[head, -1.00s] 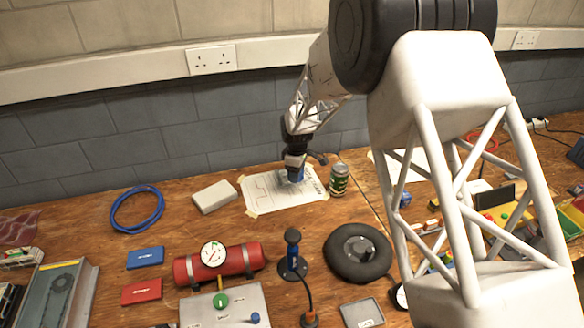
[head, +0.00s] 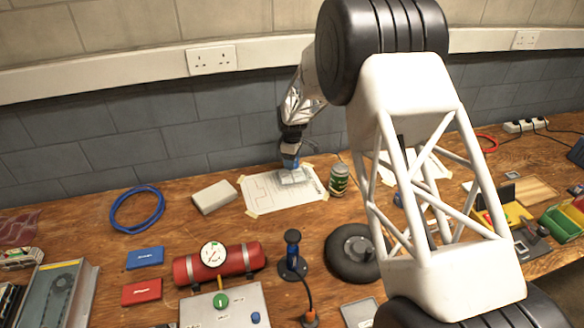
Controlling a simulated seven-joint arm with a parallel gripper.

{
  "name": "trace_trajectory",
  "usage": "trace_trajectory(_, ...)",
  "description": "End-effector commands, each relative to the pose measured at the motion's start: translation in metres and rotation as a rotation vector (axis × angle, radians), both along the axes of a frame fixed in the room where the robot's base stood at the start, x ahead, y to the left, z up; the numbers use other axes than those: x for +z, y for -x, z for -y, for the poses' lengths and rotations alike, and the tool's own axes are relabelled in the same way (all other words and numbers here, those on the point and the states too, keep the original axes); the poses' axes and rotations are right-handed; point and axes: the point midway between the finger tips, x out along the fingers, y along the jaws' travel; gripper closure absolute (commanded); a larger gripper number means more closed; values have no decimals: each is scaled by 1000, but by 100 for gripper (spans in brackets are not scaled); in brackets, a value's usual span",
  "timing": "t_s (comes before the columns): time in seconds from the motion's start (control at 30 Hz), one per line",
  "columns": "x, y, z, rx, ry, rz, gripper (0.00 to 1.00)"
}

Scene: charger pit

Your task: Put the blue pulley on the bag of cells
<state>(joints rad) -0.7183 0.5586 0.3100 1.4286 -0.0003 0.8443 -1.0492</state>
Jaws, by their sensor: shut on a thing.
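My gripper (head: 291,157) is at the back middle of the bench, pointing down and shut on a small blue piece, the blue pulley (head: 290,163). The fingers hide part of the pulley. Directly below it is a pale grey, shiny packet, apparently the bag of cells (head: 293,179), lying on the taped drawing sheet. The pulley appears just above the bag's back edge; I cannot tell whether they touch.
A green can (head: 339,179) stands close to the right of the sheet (head: 262,195). A pale box (head: 214,197) lies to its left. A blue cable coil (head: 137,210), red cylinder (head: 240,262) and black wheel (head: 345,262) lie further out. The wall is close behind.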

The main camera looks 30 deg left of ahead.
Motion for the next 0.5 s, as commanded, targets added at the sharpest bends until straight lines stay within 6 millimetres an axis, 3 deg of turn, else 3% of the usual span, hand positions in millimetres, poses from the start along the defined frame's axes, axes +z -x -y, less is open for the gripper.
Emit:
trace_trajectory(0.17, -3, 0, 0, 0, 0, 0, 67)
trace_trajectory(0.5, -33, 0, 0, 0, 0, 0, 67)
